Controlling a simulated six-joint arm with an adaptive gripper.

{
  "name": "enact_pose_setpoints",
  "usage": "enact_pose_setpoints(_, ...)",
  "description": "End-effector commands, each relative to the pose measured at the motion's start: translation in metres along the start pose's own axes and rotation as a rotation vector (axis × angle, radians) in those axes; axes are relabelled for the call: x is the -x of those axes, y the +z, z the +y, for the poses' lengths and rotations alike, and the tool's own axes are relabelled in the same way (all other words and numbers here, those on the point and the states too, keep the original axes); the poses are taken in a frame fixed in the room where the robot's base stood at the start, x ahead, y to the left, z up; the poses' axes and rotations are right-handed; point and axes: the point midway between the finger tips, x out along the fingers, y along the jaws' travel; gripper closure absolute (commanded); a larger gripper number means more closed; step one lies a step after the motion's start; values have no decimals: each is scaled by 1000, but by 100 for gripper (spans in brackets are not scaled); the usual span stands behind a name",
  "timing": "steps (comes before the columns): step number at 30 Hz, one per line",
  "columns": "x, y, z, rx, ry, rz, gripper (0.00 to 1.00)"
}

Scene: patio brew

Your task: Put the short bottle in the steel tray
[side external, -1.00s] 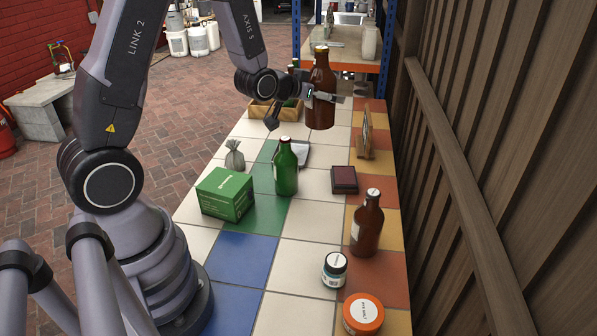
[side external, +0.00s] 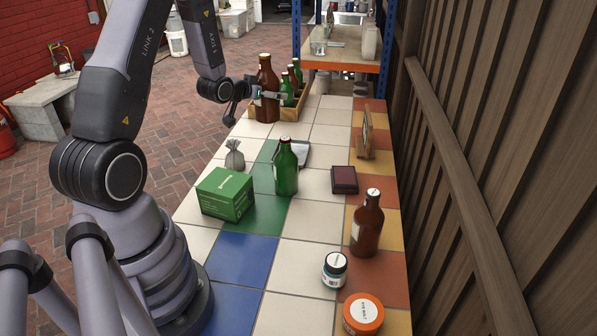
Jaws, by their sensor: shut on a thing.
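My gripper (side external: 272,95) is shut on a brown bottle (side external: 266,75), held upright at the left end of the wooden crate (side external: 294,113). I cannot tell whether its base is inside the crate or in front of it. Another brown bottle (side external: 368,228), with a pale label, stands upright at the right of the tiled table. A green bottle (side external: 286,172) stands near the middle. Which bottle is the short one is not clear. A flat grey-white thing (side external: 304,154) lies partly hidden behind the green bottle; I cannot tell if it is the steel tray.
Several bottles (side external: 287,91) stand in the crate. A green box (side external: 227,193), small grey sack (side external: 235,158), dark red box (side external: 344,180), upright framed board (side external: 366,138), blue-labelled jar (side external: 334,271) and orange-lidded jar (side external: 362,315) stand on the table. A wooden fence (side external: 480,150) borders the right.

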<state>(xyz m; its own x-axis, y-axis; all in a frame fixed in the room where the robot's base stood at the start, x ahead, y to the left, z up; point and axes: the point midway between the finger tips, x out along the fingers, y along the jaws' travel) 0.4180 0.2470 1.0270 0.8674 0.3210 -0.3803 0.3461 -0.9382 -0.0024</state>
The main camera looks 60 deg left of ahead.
Motion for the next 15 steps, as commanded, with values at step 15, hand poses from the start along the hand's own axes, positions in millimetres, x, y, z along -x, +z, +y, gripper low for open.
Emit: enact_pose_setpoints(15, -46, 57, -3, -2, 0, 9, 69)
